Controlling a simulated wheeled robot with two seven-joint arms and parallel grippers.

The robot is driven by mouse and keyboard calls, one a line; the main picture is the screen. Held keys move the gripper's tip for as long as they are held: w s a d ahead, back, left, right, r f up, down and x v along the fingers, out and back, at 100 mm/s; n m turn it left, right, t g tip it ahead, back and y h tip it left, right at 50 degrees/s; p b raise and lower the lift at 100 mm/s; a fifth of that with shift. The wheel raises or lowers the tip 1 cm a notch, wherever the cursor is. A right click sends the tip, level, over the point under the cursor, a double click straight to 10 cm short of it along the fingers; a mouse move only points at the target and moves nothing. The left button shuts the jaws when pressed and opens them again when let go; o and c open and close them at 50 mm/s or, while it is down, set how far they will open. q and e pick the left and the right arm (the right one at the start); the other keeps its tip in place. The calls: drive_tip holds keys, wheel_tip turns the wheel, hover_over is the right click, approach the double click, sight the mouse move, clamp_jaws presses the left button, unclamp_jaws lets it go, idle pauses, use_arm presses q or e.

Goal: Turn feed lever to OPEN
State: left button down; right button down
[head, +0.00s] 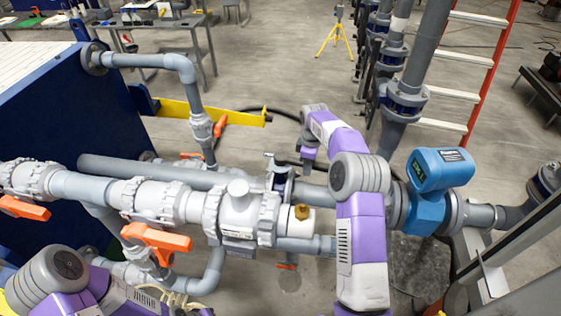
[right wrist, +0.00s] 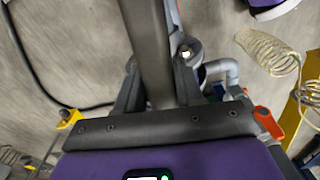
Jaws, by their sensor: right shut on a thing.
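The feed lever is a grey handle on a small blue-bodied valve (head: 283,182) in the pipework, in the middle of the head view. My right arm reaches over from the right, and my right gripper (head: 291,163) is small and partly hidden beside the top of that valve. In the right wrist view a dark grey bar, which looks like the lever (right wrist: 150,45), runs between the two fingers of the right gripper (right wrist: 157,75), which are shut on it. No OPEN marking can be read. My left arm shows at the lower left, but its gripper is out of view.
Grey pipes with orange-handled valves (head: 155,238) run across the left and front. A blue flow meter (head: 428,190) stands right of my right arm. A yellow bar (head: 215,113), an orange ladder (head: 490,70) and a yellow tripod (head: 335,40) are behind. Floor beyond is partly clear.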

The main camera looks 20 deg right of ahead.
drive_tip(key=shift+w+d+r+p, duration=0.15)
drive_tip(key=shift+w+p, duration=0.05)
drive_tip(key=shift+p, duration=0.15)
drive_tip(key=shift+w+d+n+p, duration=0.2)
drive_tip(key=shift+n+p, duration=0.1)
drive_tip(key=shift+n, duration=0.2)
drive_tip(key=shift+w+d+r+n+p, duration=0.1)
drive_tip(key=shift+w+d+n+p, duration=0.25)
drive_tip(key=shift+n+p, duration=0.35)
drive_tip(key=shift+a, duration=0.1)
drive_tip(key=c, duration=1)
unclamp_jaws()
drive_tip(key=shift+w, duration=0.1)
drive_tip(key=o, duration=0.5)
drive_tip(key=shift+w+f, duration=0.2)
drive_tip(key=shift+f, duration=0.05)
drive_tip(key=shift+s, duration=0.1)
drive_tip(key=shift+r, duration=0.1)
